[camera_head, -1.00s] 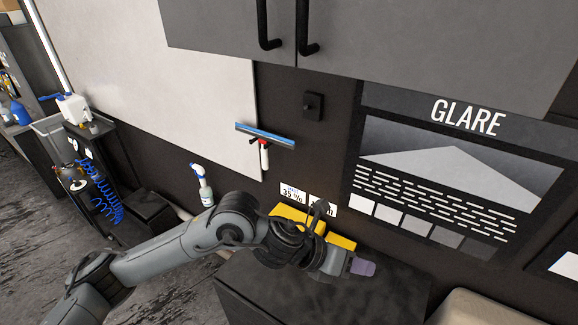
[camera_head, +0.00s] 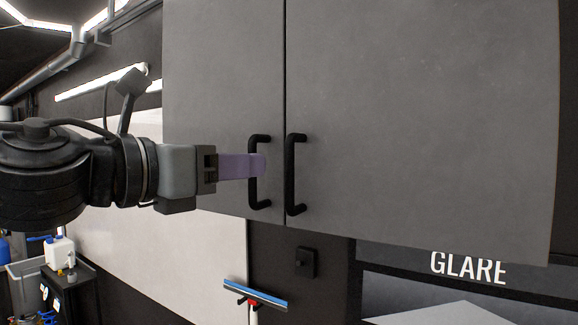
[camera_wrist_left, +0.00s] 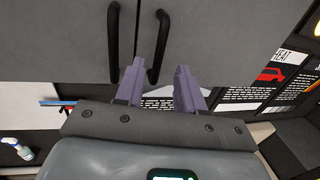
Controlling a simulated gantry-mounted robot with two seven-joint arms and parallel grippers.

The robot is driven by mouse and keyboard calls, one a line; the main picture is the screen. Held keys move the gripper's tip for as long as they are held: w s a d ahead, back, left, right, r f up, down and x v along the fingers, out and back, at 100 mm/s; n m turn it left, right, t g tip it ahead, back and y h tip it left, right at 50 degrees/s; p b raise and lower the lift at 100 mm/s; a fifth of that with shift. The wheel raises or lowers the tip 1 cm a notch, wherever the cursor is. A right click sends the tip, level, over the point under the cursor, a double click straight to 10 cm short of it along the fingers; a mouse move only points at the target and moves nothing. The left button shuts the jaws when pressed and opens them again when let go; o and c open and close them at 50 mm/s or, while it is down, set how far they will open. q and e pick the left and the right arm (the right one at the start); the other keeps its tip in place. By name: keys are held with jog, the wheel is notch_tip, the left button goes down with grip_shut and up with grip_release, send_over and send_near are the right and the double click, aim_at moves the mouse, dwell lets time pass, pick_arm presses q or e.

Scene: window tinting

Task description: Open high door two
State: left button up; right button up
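Two grey cabinet doors hang side by side, the left door (camera_head: 222,80) and the right door (camera_head: 420,110), with a thin seam between them. Both look shut. The left door has a black bar handle (camera_head: 254,190) and the right door has another (camera_head: 291,175), both beside the seam. My left gripper (camera_head: 262,166) has purple fingers that overlap the left handle in the head view. In the left wrist view the gripper (camera_wrist_left: 157,75) is open, with the right handle's lower end (camera_wrist_left: 154,74) appearing between the fingers. I cannot tell whether they touch. My right gripper is out of view.
A black wall panel with a GLARE poster (camera_head: 468,267) lies below the cabinet. A blue squeegee (camera_head: 255,294) hangs on the wall below, near a small black wall box (camera_head: 306,262). A large white board (camera_head: 190,245) is left of the cabinet.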

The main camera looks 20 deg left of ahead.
aim_at(286, 159)
pick_arm(q)
jog(key=p+x, duration=0.1)
jog(key=x, duration=0.2)
jog(key=p+x, duration=0.1)
jog(key=x, duration=0.2)
jog(key=p+x, duration=0.2)
jog(key=x, duration=0.1)
jog(key=shift+w+d+r, duration=0.2)
jog(key=shift+r, duration=0.2)
jog(key=shift+w+d+f, duration=0.1)
jog(key=shift+w+d, duration=0.1)
jog(key=shift+w, duration=0.2)
grip_shut()
